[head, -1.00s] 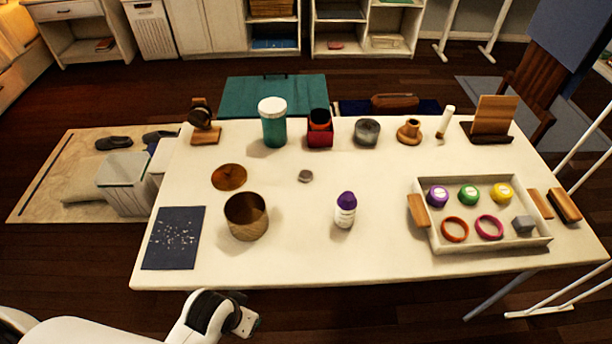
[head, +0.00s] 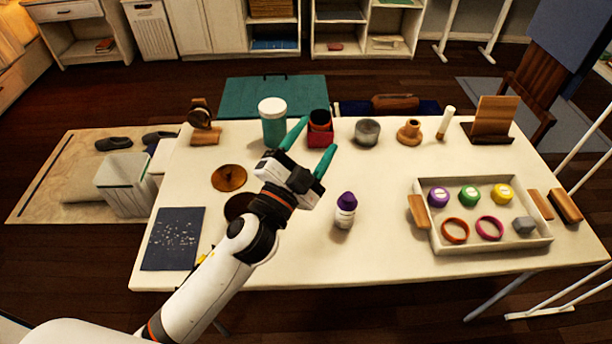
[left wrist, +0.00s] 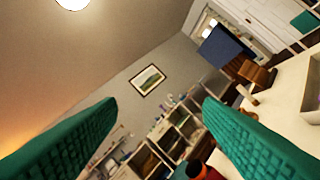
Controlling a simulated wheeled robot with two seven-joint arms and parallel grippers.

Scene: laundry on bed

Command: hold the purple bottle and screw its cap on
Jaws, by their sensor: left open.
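The small bottle (head: 345,212) stands upright near the front middle of the white table, with a white label and a purple top. I cannot tell if the purple top is a separate cap. My left gripper (head: 320,132) is open with teal fingers spread and nothing between them. It is raised over the table, left of and beyond the bottle in the picture, and not touching it. In the left wrist view its fingers (left wrist: 158,105) are wide apart, facing the room; the bottle is not seen there. My right gripper is not in view.
A white tray (head: 487,250) at the right holds round purple, green and yellow items and two rings. A wooden disc (head: 228,178) lies left.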

